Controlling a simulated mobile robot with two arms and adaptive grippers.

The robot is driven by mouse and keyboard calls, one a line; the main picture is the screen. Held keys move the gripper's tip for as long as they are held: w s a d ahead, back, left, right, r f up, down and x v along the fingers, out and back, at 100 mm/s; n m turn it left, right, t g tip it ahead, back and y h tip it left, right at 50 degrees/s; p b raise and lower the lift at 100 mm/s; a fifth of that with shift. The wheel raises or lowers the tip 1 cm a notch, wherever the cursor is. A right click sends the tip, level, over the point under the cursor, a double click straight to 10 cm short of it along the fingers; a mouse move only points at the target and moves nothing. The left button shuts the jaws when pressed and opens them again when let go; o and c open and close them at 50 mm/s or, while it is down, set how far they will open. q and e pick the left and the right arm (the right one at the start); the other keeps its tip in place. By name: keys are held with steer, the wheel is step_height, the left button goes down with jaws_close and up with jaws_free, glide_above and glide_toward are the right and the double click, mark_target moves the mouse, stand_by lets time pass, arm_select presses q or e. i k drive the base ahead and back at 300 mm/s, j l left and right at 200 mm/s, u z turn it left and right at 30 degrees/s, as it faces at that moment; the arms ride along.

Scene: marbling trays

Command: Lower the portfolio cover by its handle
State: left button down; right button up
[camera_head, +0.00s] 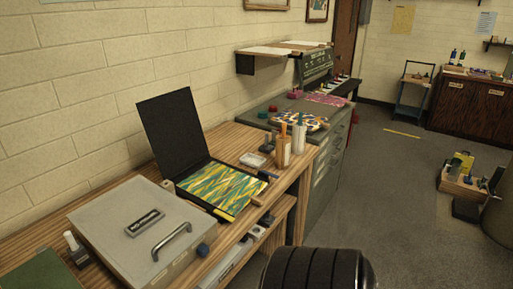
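The black portfolio (167,176) lies open on the wooden bench against the brick wall. Its cover (172,127) stands raised, leaning slightly back toward the wall. A sheet with a green, yellow and white marbled pattern (218,186) lies in its lower half. A small yellow piece (224,214) shows at the front edge of the lower half. I cannot make out a handle on the raised cover. Neither of my grippers is in view.
A grey lidded box (100,215) with a metal bar handle (172,241) stands left of the portfolio. A brush holder (283,155) and a small tray (253,160) stand to its right. A black ribbed rounded shape (318,270) fills the bottom edge.

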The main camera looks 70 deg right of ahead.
mark_target(171, 122)
steer(key=z, duration=1.75)
steer(key=l+u, duration=0.1)
steer(key=l, duration=0.4)
